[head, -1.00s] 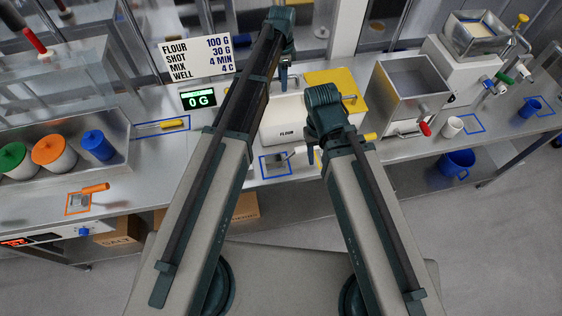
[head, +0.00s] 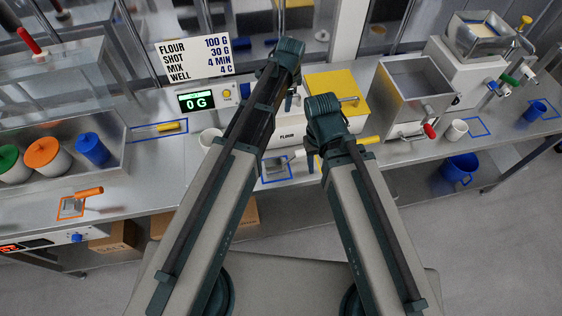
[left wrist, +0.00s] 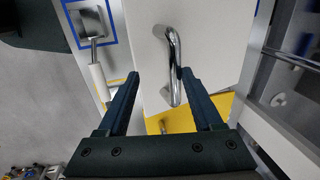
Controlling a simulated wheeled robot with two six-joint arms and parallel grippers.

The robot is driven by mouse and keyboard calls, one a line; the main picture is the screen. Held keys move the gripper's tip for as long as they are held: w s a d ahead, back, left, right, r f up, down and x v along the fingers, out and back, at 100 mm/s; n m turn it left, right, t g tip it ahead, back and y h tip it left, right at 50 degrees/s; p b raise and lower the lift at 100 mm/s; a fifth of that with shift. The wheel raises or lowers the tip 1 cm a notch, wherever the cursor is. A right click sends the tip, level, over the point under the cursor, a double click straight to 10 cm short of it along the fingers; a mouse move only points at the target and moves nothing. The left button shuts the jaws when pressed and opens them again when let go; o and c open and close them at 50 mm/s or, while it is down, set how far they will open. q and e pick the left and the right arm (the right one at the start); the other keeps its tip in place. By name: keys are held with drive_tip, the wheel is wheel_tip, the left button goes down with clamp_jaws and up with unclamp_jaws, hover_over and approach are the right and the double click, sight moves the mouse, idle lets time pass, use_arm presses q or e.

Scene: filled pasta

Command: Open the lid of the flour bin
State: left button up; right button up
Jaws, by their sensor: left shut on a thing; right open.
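The flour bin (head: 287,136) is the white box with a FLOUR label on its front, at the middle of the counter. My left arm covers much of its top in the head view. My left gripper (head: 290,103) is above the bin, shut on the chrome lid handle (left wrist: 174,65). In the left wrist view the handle stands on a flat white lid (left wrist: 205,40), between the fingers (left wrist: 158,74). I cannot tell whether the lid is lifted. My right gripper (head: 312,158) is open and empty, low in front of the bin, partly hidden by its own wrist.
A yellow lid (head: 332,88) with its own handle adjoins on the right. A scoop (head: 284,163) lies in a blue outline in front. A scale (head: 197,101) and white cup (head: 210,138) stand left; a steel hopper (head: 410,85) stands right.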

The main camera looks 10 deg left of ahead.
use_arm(q)
wheel_tip(320, 180, up, 10)
drive_tip(key=s+p, duration=0.3)
drive_tip(key=p, duration=0.6)
drive_tip(key=s+f+n+g+b, duration=0.1)
drive_tip(key=s+f+n+b, duration=0.3)
drive_tip(key=s+f+b, duration=0.4)
drive_tip(key=s+f+n+b, duration=0.4)
drive_tip(key=s+f+b, duration=0.4)
drive_tip(key=f+b, duration=0.5)
drive_tip(key=shift+s+d+f+g+y, duration=0.2)
drive_tip(key=shift+d+g+y, duration=0.1)
drive_tip(key=shift+g, duration=0.1)
